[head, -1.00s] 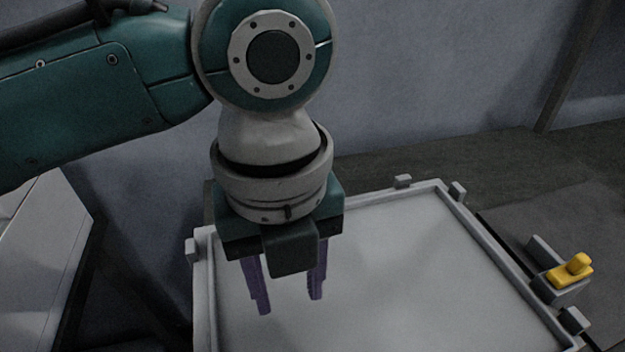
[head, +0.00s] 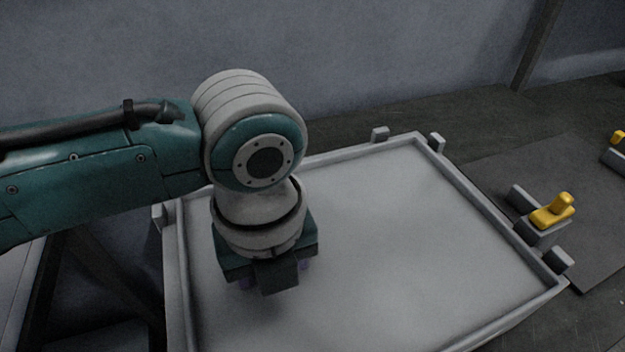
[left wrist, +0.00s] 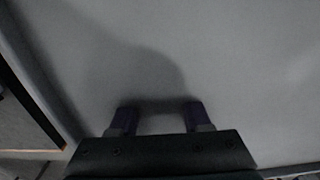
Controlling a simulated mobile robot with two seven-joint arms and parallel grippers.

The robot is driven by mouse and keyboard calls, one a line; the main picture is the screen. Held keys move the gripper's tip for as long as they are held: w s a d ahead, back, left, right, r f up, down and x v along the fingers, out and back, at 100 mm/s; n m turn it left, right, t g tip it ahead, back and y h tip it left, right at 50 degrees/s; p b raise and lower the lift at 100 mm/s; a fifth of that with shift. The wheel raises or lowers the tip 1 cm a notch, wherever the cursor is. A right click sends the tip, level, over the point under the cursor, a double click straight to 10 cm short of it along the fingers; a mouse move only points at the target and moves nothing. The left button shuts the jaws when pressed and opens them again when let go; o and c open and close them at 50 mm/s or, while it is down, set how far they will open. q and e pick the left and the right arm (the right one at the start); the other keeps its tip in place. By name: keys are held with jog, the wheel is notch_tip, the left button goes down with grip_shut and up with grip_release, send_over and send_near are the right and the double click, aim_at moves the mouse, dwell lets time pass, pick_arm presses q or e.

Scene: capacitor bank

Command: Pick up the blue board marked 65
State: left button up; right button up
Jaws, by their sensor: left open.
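The blue board marked 65 does not show in either view. My left gripper (head: 275,278) points down over the left part of a grey, rimmed tray-like surface (head: 400,220). In the head view the wrist housing hides most of its fingers. In the left wrist view the two purple fingers (left wrist: 158,118) stand apart with nothing between them, over the bare grey surface. A dark shadow lies on the surface by the fingers. My right gripper is not in view.
A raised rim with small grey blocks (head: 380,134) edges the surface. A yellow latch-like part (head: 553,212) sits on a grey bracket at the right edge. Another yellow part (head: 618,137) is at the far right. The surface is otherwise clear.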

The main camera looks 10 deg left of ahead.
pick_arm(q)
jog(key=shift+c, duration=0.4)
grip_shut()
dwell(0.9)
